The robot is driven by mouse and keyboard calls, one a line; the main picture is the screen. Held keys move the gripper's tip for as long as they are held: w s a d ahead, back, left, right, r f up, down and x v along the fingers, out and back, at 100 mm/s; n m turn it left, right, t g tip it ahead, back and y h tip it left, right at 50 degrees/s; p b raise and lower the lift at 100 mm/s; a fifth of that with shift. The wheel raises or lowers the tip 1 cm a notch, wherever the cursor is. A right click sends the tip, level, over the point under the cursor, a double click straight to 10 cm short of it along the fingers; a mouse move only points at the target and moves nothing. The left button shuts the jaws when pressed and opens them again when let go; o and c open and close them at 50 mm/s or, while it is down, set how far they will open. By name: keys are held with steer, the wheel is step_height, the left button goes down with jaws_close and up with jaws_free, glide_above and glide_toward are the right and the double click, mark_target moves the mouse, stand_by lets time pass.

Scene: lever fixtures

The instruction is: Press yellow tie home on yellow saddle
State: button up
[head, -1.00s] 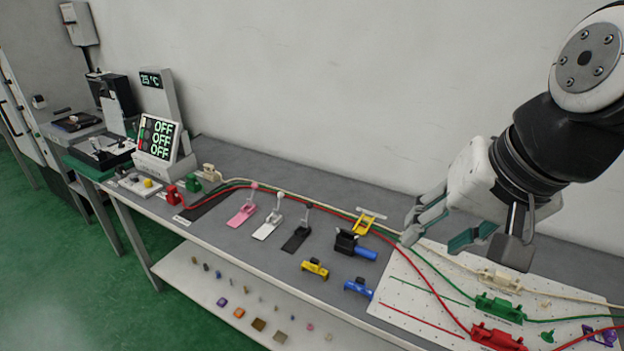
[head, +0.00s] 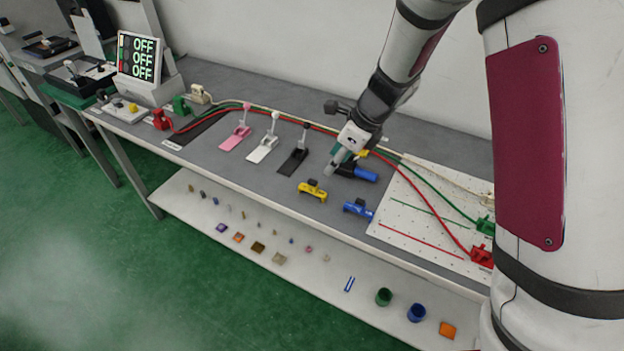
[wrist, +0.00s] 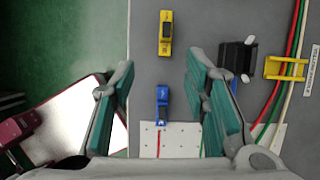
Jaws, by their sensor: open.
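A yellow block-like piece, likely the yellow tie (head: 313,190), lies near the bench's front edge. It also shows in the wrist view (wrist: 165,32), ahead of the space between my fingers. A yellow open frame beside the cables, likely the yellow saddle (wrist: 285,67), has a small label next to it. In the head view this frame (head: 363,153) is mostly hidden behind my gripper. My gripper (head: 335,165) is open and empty above the bench, pointing down; its spread fingers (wrist: 160,70) straddle nothing. The yellow block and frame are apart.
A black clamp with a blue handle (head: 362,173) stands close to my gripper. A blue block (head: 357,209) sits by the front edge. Pink (head: 236,138), white (head: 264,144) and black (head: 293,160) levers stand left. Red, green and white cables run along the back to a white pegboard (head: 410,215).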

mark_target(318, 186)
steer(key=shift+m, duration=0.3)
steer(key=x, duration=0.9)
steer(key=shift+w+d+f+b, duration=0.1)
steer(key=shift+d+f+b, duration=0.05)
steer(key=shift+f+b, duration=0.15)
steer(key=shift+w+x, duration=0.1)
steer(key=shift+x, duration=1.25)
steer(key=shift+w+x, duration=0.15)
steer(key=shift+x, duration=1.2)
steer(key=shift+d, duration=0.15)
steer(key=c, duration=0.9)
